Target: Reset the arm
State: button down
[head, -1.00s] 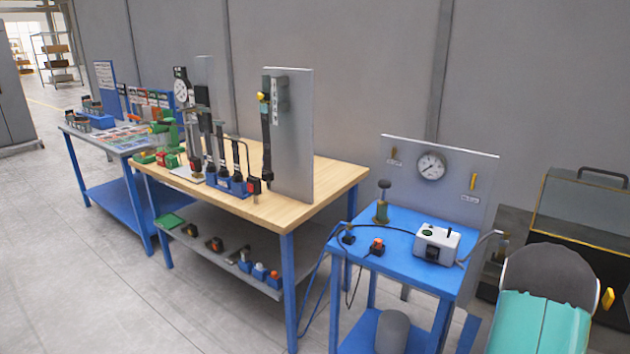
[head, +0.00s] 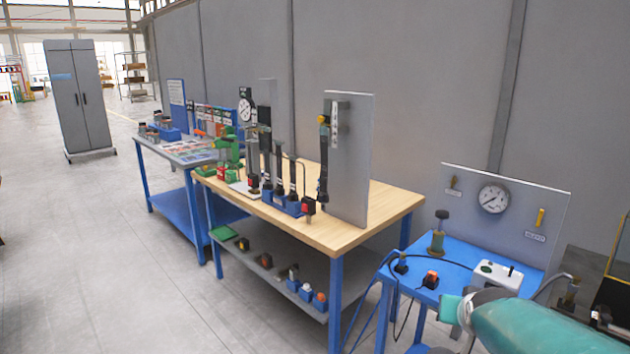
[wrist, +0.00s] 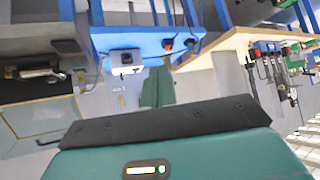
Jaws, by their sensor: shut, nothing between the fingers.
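My teal arm (head: 545,325) shows at the lower right of the head view, in front of the blue table's right front part. Its grey joint and a short teal piece lie over the table's front edge in the picture. The fingers of my gripper do not show in either view. In the wrist view, a teal part of mine (wrist: 165,155) with a black edge and a small lit strip fills the bottom. I cannot tell whether the arm touches the table.
The blue table (head: 455,255) bears a gauge panel (head: 520,215), a white box (head: 497,274) and small fittings. Left of it stands a wooden-topped bench (head: 390,203) with tools and an upright grey panel. A grey cabinet (head: 80,95) stands far left. The left floor is clear.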

jog(key=s+a+r+n+g+y, duration=0.1)
jog(key=s+a+n+g+y, duration=0.2)
jog(key=s+a, duration=1.2)
jog(key=s+n, duration=0.1)
jog(key=s, duration=0.2)
jog(key=shift+a+g, duration=0.25)
jog(key=shift+g, duration=0.05)
jog(key=shift+d+r, duration=0.1)
